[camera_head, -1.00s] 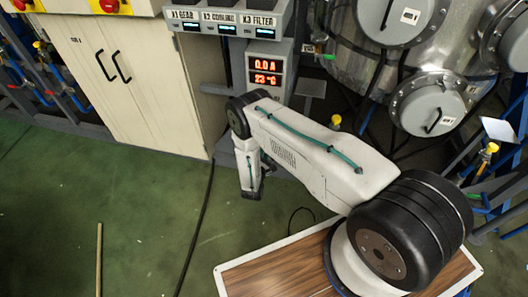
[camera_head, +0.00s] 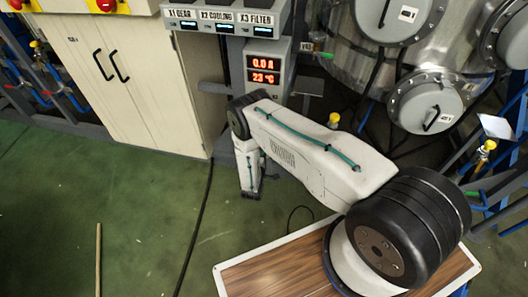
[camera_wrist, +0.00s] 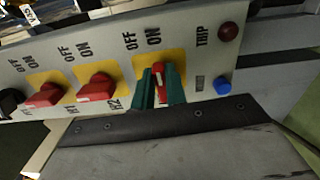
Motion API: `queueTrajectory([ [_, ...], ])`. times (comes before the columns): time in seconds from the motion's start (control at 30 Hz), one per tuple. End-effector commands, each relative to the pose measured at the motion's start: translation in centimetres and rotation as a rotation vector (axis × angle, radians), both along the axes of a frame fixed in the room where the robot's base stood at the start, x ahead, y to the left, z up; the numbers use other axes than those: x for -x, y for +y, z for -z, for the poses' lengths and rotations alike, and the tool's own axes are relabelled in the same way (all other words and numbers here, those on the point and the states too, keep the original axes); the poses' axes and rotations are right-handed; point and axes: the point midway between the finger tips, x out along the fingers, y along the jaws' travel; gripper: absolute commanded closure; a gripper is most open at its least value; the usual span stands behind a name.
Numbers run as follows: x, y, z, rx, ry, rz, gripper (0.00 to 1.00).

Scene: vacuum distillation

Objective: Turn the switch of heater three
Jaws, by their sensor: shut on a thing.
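In the wrist view, a grey panel carries a row of red rotary switches on yellow plates marked OFF and ON. My gripper (camera_wrist: 160,78) has its two green fingers shut on the rightmost red switch (camera_wrist: 157,70), one finger on each side. This switch's handle stands nearly upright in the picture, below the ON mark; the label under it is hidden. The R2 switch (camera_wrist: 97,88) and the R1 switch (camera_wrist: 45,95) to its left lie slanted. In the head view, my gripper and the switches are hidden.
A red TRIP lamp (camera_wrist: 228,31) and a blue button (camera_wrist: 222,86) sit right of the gripped switch. In the head view, a display (camera_head: 263,69) reads 0.0 A and 23 °C. A steel vessel (camera_head: 345,45) stands at right; green floor (camera_head: 100,190) is open at left.

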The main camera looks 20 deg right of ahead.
Motion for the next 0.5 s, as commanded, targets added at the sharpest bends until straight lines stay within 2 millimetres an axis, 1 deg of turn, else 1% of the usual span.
queueTrajectory([
  [0.2,0.24,-0.12,0.23,-0.050,-0.033,0.002,1.00],
  [0.5,0.26,-0.13,0.28,-0.067,-0.044,0.003,1.00],
])
